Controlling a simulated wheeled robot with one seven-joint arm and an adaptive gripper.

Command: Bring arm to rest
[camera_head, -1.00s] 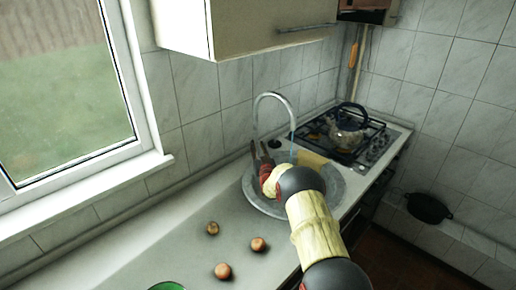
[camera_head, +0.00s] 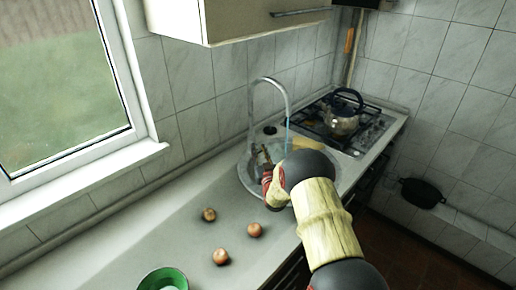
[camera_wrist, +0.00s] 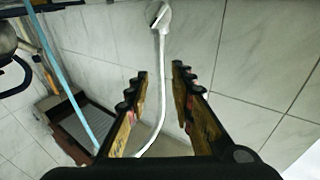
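My arm reaches over the counter toward the sink (camera_head: 246,186) in the head view. My gripper (camera_head: 262,152) is over the sink, in front of the faucet (camera_head: 283,92). In the wrist view my gripper (camera_wrist: 160,80) has its two fingers apart with nothing between them. The curved metal faucet (camera_wrist: 158,60) shows behind and between the fingers there; I cannot tell the exact distance. Part of the sink is hidden by my arm.
Several round brown items, including one near the arm (camera_head: 254,230), lie on the counter (camera_head: 120,240). A green bowl (camera_head: 163,280) is at the front. A kettle (camera_head: 342,118) stands on the stove (camera_head: 370,135). A cabinet (camera_head: 240,20) hangs above; a black pot (camera_head: 421,193) is at right.

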